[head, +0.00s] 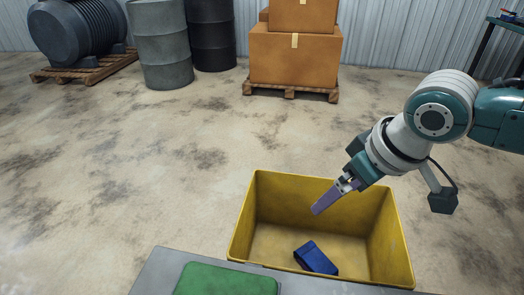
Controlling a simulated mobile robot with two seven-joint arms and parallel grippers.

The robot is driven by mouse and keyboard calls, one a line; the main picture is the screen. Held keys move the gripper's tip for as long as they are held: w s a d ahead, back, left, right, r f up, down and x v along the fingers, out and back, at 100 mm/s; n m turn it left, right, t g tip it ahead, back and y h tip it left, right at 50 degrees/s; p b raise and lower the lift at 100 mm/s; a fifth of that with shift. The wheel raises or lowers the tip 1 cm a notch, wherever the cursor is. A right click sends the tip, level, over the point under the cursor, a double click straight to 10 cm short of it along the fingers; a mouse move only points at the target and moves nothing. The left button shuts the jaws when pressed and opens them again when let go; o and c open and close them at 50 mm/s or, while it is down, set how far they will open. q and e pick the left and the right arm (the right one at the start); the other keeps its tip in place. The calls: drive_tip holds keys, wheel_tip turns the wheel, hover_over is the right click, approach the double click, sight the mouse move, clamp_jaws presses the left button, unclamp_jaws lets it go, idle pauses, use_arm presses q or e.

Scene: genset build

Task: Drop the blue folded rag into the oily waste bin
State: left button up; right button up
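The blue folded rag (315,258) lies at the bottom of the yellow bin (257,222), near the bin's front wall. The bin is open at the top, and I take it as the oily waste bin; no label shows. My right gripper (320,208) points down and left over the bin, above and apart from the rag. Its purple fingers overlap from this side, so their gap does not show. No rag hangs from it. My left gripper is out of view.
A grey surface with a green pad (226,281) is in front of the bin. Cardboard boxes (295,56) on a pallet, drums (162,45) and a dark ribbed machine (75,32) stand at the back. The floor (130,160) left of the bin is clear.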

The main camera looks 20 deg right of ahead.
drive_tip(key=p+v, duration=0.3)
drive_tip(key=v, duration=0.7)
drive_tip(key=s+a+r+n+y+p, duration=0.1)
drive_tip(key=s+a+r+p, duration=0.5)
drive_tip(key=s+a+p, duration=0.3)
drive_tip(key=s+d+r+m+h+p, duration=0.1)
drive_tip(key=s+r+m+h+p, duration=0.1)
drive_tip(key=s+r+p, duration=0.35)
wheel_tip(320, 180, up, 38)
drive_tip(key=s+p, duration=0.2)
drive_tip(key=p, duration=3.3)
drive_tip(key=shift+d+g, duration=0.35)
drive_tip(key=shift+g, duration=0.05)
